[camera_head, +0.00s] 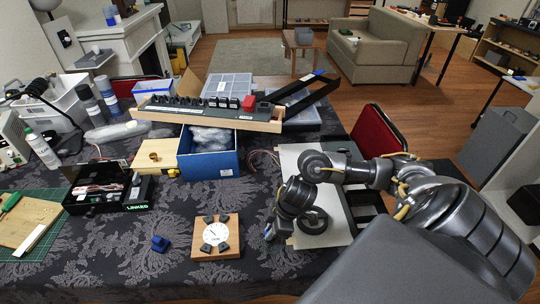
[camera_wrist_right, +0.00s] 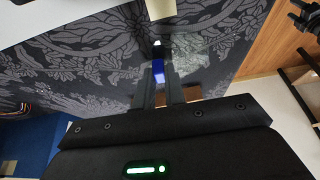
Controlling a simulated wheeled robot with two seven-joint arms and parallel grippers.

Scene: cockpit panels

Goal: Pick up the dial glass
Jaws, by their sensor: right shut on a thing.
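My right gripper (camera_head: 270,231) is low over the patterned cloth, right of the wooden dial block (camera_head: 202,252). The block bears a white dial face (camera_head: 215,234) with dark clips around it. In the right wrist view my fingers (camera_wrist_right: 160,86) are closed on a small blue piece (camera_wrist_right: 158,70). A clear, glassy patch, which looks like the dial glass (camera_wrist_right: 194,48), lies beside the fingertips. Its outline is faint, and I cannot make it out in the head view. My left gripper is not in view.
A blue piece (camera_head: 160,243) lies left of the dial block. A white panel (camera_head: 292,165) lies under my right arm. The front cloth is mostly clear.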

